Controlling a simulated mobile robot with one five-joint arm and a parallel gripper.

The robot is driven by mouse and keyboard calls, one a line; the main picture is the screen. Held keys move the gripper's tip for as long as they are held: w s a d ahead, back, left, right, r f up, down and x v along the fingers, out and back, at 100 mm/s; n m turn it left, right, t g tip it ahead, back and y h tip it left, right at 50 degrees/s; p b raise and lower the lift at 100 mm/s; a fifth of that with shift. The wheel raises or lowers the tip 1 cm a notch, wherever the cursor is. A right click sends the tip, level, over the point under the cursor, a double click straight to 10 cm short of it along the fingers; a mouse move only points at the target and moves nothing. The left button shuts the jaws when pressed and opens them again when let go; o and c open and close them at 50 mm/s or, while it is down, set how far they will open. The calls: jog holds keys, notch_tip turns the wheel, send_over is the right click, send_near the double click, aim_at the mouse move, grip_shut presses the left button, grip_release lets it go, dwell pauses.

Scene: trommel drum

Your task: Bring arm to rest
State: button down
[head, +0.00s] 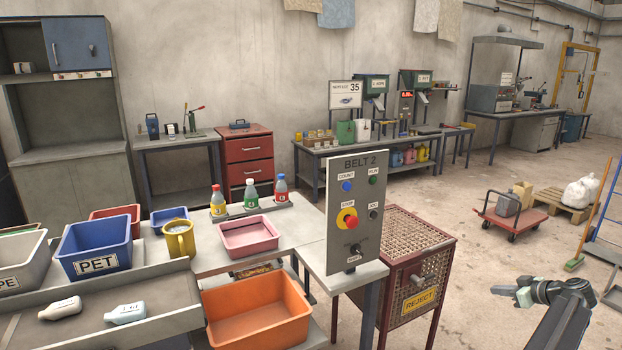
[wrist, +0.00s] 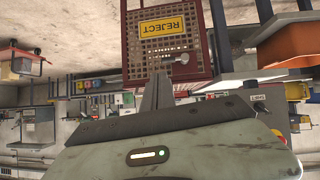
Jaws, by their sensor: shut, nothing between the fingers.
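My gripper (head: 523,296) is at the lower right of the head view, on my dark arm, over bare floor to the right of the reject cage. In the wrist view, which is upside down, its fingers (wrist: 157,92) are together and hold nothing. The red mesh reject cage (head: 415,275) with a yellow REJECT label stands to the left of my gripper, apart from it. The cage also shows at the top of the wrist view (wrist: 195,60).
The BELT 2 panel (head: 355,200) stands left of the cage. An orange bin (head: 255,312), a blue PET bin (head: 95,247) and a pink tray (head: 249,234) are at the left. A red trolley (head: 513,219) and a blue ladder (head: 603,215) stand at the right. Floor between is clear.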

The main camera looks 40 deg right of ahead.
jog(key=w+a+f+g+y, duration=0.1)
jog(key=w+a+f+y, duration=0.1)
jog(key=w+a, duration=0.75)
jog(key=w+a+f+g+y, duration=0.2)
jog(key=w+a, duration=0.7)
jog(key=w, duration=0.2)
jog(key=w+a+f+n+g+y, duration=0.1)
jog(key=w+a+f, duration=0.1)
jog(key=w+a, duration=0.5)
jog(key=w+a+f+g+y, duration=0.1)
jog(key=w+a, duration=0.3)
jog(key=a, duration=0.8)
jog(key=s+a+f+g+h, duration=0.1)
jog(key=a+f+g+h, duration=0.15)
jog(key=a, duration=1.75)
jog(key=s+a+f+g+h, duration=0.1)
jog(key=a+g, duration=0.2)
jog(key=a, duration=1.7)
notch_tip(320, 180, up, 11)
jog(key=a+p, duration=0.1)
jog(key=p, duration=1)
jog(key=shift+a+r, duration=0.15)
jog(key=shift+a, duration=0.05)
jog(key=shift+g, duration=0.25)
